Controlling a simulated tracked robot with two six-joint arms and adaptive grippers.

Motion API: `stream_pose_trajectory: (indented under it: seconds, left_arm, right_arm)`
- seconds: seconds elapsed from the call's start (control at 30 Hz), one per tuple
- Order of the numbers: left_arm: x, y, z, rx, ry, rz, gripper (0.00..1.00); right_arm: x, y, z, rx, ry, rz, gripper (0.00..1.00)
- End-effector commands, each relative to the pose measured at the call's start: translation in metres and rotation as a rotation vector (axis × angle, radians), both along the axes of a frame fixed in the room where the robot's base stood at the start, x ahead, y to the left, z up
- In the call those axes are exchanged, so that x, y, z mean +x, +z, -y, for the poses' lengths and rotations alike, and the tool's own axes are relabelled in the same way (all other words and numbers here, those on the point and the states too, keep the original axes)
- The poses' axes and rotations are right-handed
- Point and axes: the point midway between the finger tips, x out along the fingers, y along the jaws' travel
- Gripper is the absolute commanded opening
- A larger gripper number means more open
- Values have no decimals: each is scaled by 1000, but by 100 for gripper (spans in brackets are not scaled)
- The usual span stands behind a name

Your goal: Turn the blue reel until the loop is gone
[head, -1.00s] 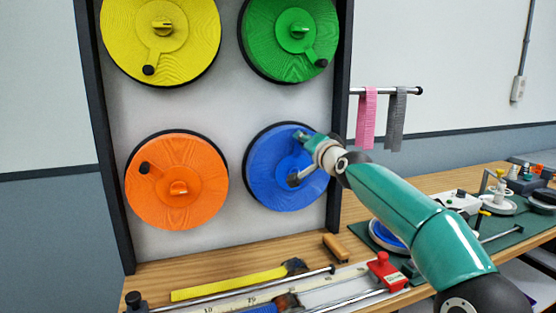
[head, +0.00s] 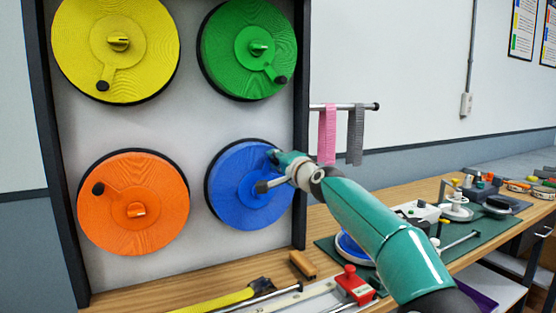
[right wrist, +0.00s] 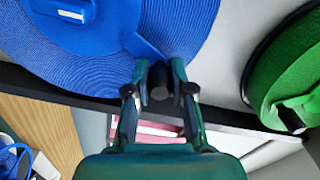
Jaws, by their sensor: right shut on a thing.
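The blue reel (head: 235,207) is at the lower right of the wall panel, below the green reel. It also fills the upper left of the right wrist view (right wrist: 80,60), where its crank arm (right wrist: 145,48) reaches to a dark knob (right wrist: 160,84). My right gripper (head: 268,171) is at the reel's upper right and covers part of its face. In the right wrist view its fingers (right wrist: 159,82) are closed around the knob. I cannot make out a loop of blue strap. My left gripper is in neither current view.
Yellow (head: 72,45), green (head: 222,60) and orange (head: 100,215) reels share the panel (head: 190,120). Pink (head: 327,135) and grey (head: 355,135) straps hang from a rod at its right. A yellow strap (head: 215,302) and a red-topped clamp (head: 354,284) are on the bench below.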

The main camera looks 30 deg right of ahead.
Motion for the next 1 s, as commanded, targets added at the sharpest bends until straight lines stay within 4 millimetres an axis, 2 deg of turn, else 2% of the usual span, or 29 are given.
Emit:
stream_pose_trajectory:
  seconds: [0.03, 0.63, 0.67, 0.8, 1.0]
  left_arm:
    - [0, -2, 0, 0, 0, 0, 40]
    - [0, -2, 0, 0, 0, 0, 40]
    - [0, -2, 0, 0, 0, 0, 40]
    - [0, -2, 0, 0, 0, 0, 40]
    - [0, -2, 0, 0, 0, 0, 40]
  right_arm:
    - [2, -10, 1, 11, 5, -15, 0]
    - [4, -10, 0, 49, 12, -8, 0]
    - [4, -9, 0, 49, 12, -8, 24]
    - [4, -8, 0, 49, 11, -6, 47]
    - [4, -5, -1, 49, 9, 0, 48]
